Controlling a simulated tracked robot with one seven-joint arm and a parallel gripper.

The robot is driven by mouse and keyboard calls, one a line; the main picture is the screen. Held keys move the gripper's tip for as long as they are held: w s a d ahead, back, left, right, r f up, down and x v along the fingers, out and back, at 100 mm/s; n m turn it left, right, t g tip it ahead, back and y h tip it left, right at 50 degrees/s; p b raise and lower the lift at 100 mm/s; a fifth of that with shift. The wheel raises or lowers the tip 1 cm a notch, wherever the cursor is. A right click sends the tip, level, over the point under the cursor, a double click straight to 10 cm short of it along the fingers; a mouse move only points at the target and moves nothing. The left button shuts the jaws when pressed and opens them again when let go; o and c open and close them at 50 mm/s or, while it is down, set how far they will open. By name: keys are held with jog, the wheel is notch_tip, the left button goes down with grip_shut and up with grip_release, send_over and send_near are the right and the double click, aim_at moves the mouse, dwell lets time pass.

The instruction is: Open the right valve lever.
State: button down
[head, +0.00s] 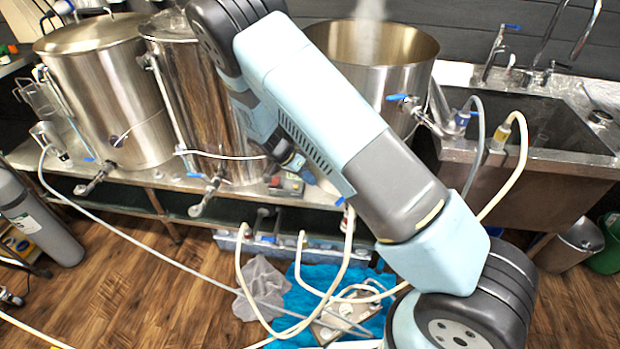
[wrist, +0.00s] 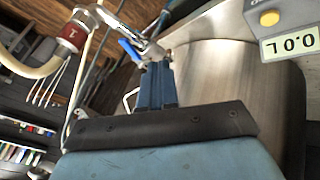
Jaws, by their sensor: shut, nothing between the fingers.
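My gripper (wrist: 157,72) is shut and empty in the wrist view, its blue fingers side by side. Their tips are close to a metal valve with a blue lever (wrist: 130,50); I cannot tell whether they touch it. In the head view my gripper (head: 306,176) is small, low in front of the kettles and partly hidden by my arm. A blue-levered valve (head: 398,97) is on the right kettle (head: 418,48). Another blue lever (head: 341,201) shows beside my arm, above a pale hose. I cannot tell for certain which lever the wrist view shows.
Two more steel kettles (head: 108,100) stand at left with blue-levered valves. Hoses (head: 246,270) loop down to a blue cloth (head: 375,275). A sink (head: 545,125) is at right. A red hose fitting (wrist: 73,37) and a display box (wrist: 285,30) flank the valve in the wrist view.

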aim_at(341, 203)
jog(key=s+d+f, duration=0.2)
jog(key=d+f, duration=0.3)
jog(key=d, duration=0.2)
jog(key=shift+s+f, duration=0.2)
jog(key=shift+s, duration=0.2)
jog(key=shift+d, duration=0.15)
jog(key=shift+s+n, duration=0.25)
jog(key=shift+n, duration=0.05)
jog(key=shift+d+t, duration=0.1)
jog(key=shift+t, duration=0.2)
jog(key=shift+s+d+n+t, duration=0.7)
jog(key=shift+s+d+n, duration=0.65)
jog(key=shift+s, duration=0.15)
jog(key=shift+s+d, duration=0.1)
jog(key=shift+d, duration=0.05)
